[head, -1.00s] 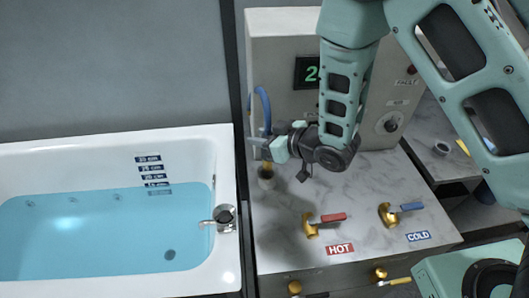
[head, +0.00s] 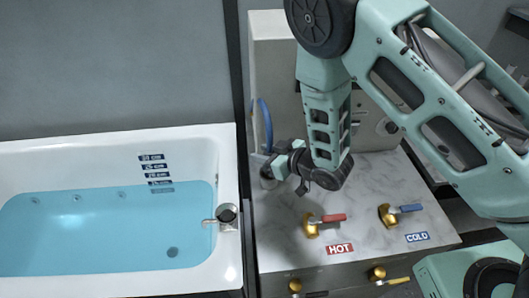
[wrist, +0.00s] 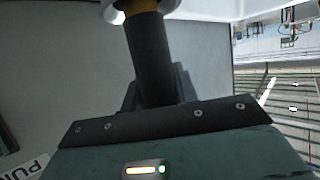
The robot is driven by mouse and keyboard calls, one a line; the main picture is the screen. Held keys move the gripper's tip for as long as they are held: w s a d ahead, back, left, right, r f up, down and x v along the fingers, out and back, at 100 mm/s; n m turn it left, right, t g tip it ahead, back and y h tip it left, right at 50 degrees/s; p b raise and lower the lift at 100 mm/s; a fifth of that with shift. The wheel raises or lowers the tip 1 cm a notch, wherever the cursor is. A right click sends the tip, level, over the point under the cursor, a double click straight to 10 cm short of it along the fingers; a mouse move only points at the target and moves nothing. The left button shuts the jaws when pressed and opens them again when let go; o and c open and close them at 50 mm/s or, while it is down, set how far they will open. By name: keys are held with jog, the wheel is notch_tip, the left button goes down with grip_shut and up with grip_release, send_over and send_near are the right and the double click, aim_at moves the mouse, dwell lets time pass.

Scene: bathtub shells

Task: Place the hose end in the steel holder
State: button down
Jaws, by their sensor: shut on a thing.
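My gripper (head: 268,164) is shut on the hose end, low over the back left of the marble counter. The blue hose (head: 265,120) arches up behind it. In the wrist view the hose end (wrist: 150,60) is a black cylinder running away from my gripper, with a yellow band at its far end. A pale, shiny ring, apparently the steel holder (wrist: 113,14), shows around or just beyond that band. In the head view the holder (head: 267,183) is mostly hidden under my gripper. I cannot tell how deep the tip sits in it.
The water-filled bathtub (head: 229,170) with its faucet (head: 225,215) is on the left. The red hot valve (head: 325,221) and blue cold valve (head: 398,211) stand at the counter's front. A grey cabinet (head: 270,60) with a panel rises behind.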

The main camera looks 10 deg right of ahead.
jog(key=c, duration=1.1)
grip_release()
jog(key=shift+f, duration=0.1)
